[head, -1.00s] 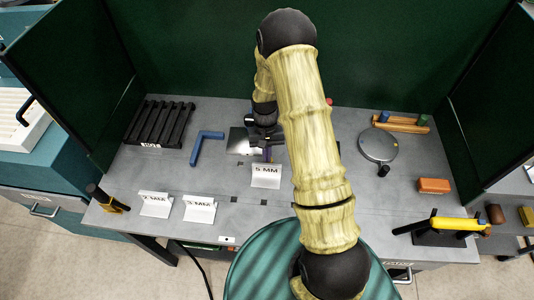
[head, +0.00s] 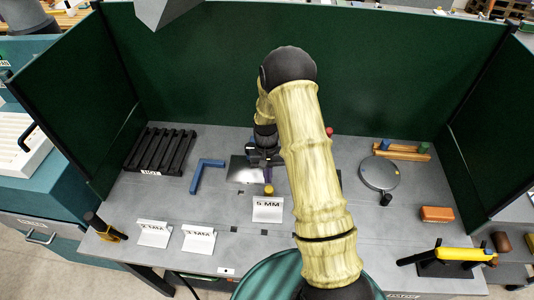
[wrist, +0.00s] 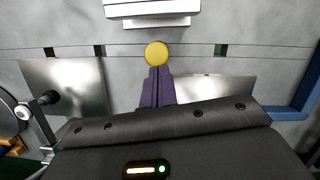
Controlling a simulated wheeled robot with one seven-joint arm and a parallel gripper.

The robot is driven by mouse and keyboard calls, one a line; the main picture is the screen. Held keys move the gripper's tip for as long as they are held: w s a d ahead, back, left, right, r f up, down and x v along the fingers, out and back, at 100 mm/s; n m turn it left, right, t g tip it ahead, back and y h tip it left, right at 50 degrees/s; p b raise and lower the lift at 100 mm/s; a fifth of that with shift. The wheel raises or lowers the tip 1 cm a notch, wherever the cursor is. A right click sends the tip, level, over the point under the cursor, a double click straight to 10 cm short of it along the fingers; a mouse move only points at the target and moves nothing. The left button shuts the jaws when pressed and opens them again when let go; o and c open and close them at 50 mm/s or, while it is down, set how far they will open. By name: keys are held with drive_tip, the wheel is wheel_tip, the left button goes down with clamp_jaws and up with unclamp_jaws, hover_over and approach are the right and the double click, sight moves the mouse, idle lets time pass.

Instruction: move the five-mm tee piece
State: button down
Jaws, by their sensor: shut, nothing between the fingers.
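My gripper (wrist: 157,92) points down over the bench, its narrow purple fingers shut with nothing between them. In the head view my gripper (head: 267,172) is behind the white "5 MM" sign (head: 267,209). A yellow round piece (wrist: 156,54) is just beyond the fingertips; it also shows in the head view (head: 268,190). I cannot tell if they touch. A bright metal plate (wrist: 215,90) lies on one side of the fingers, and another metal plate (wrist: 72,85) on the other. I cannot tell which part is the five-mm tee piece; my wrist hides some of the area.
Two more white signs (head: 153,233) (head: 198,238) stand at the front left. A blue angle (head: 207,177) and black rack (head: 160,151) lie left. A round disc (head: 379,173), orange block (head: 437,214) and yellow tool (head: 455,254) are right. Green screens (head: 400,70) enclose the bench.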

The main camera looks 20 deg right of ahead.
drive_tip(key=b+v, duration=0.2)
drive_tip(key=v, duration=0.7)
drive_tip(key=shift+s+r, duration=0.3)
drive_tip(key=shift+r, duration=0.1)
drive_tip(key=shift+a, duration=0.1)
drive_tip(key=s+a+r+n+t, duration=0.1)
drive_tip(key=s+r, duration=0.3)
drive_tip(key=s, duration=0.5)
drive_tip(key=s+a+r+n+t, duration=0.1)
drive_tip(key=s+r+t, duration=0.3)
drive_tip(key=s, duration=0.5)
drive_tip(key=shift+r+t+h, duration=0.3)
drive_tip(key=shift+r, duration=0.5)
drive_tip(key=shift+w, duration=0.1)
